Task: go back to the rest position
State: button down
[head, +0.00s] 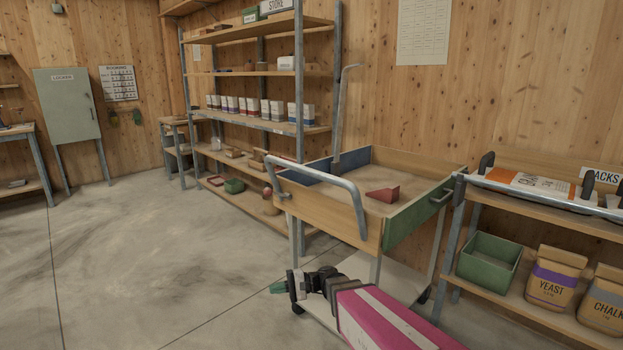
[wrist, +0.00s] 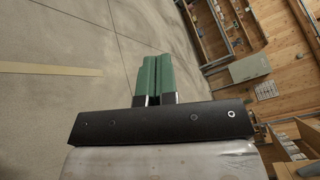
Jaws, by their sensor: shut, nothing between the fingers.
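My gripper (head: 277,287) is low in the head view, in front of the wooden cart, with its green fingers pointing left over the concrete floor. In the wrist view the two green fingers (wrist: 155,75) lie side by side, shut, with nothing between them. My arm, with a pink and white link, reaches in from the bottom of the head view.
A wooden cart (head: 285,204) with a metal handle stands just behind my gripper; a red scoop-like piece (head: 383,194) lies in it. A rack (head: 452,240) with sacks and a green bin (head: 488,262) is at the right. Store shelves (head: 265,122) stand behind. The floor (head: 130,255) at left is clear.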

jog(key=d+f+n+t+h, duration=0.1)
jog(key=d+f+t+h, duration=0.1)
jog(key=d+h, duration=0.6)
jog(key=s+d+f+n+t+h, duration=0.1)
jog(key=d+f+h, duration=0.3)
jog(key=d, duration=1.8)
jog(key=h, duration=0.5)
jog(key=shift+d+f+n+t, duration=0.15)
jog(key=shift+d+n+t, duration=0.1)
jog(key=shift+n+t, duration=0.15)
